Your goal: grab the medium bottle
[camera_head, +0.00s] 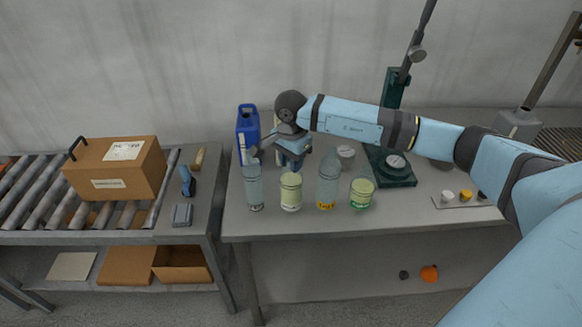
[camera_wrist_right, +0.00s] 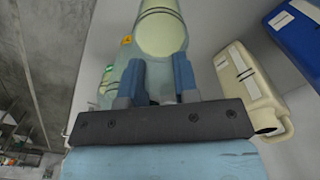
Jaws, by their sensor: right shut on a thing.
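Several bottles stand in a row near the table's front edge. My right gripper (camera_head: 291,162) is shut on the neck area of the bottle with a pale green label (camera_head: 291,192). That bottle shows between the blue fingers in the wrist view (camera_wrist_right: 161,34), and its top is partly hidden by the fingers. It appears upright at table level; whether it touches the table is unclear. To its left stands a slim clear bottle (camera_head: 255,190). To its right are a taller clear bottle with a yellow label (camera_head: 327,185) and a short green-labelled bottle (camera_head: 361,192). My left gripper is out of view.
A blue jug (camera_head: 248,128) stands behind the bottles; a cream canister (camera_wrist_right: 245,80) is beside the gripper. A green stand with a dial (camera_head: 396,165) is at the right. A roller conveyor with a cardboard box (camera_head: 115,170) is at the left.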

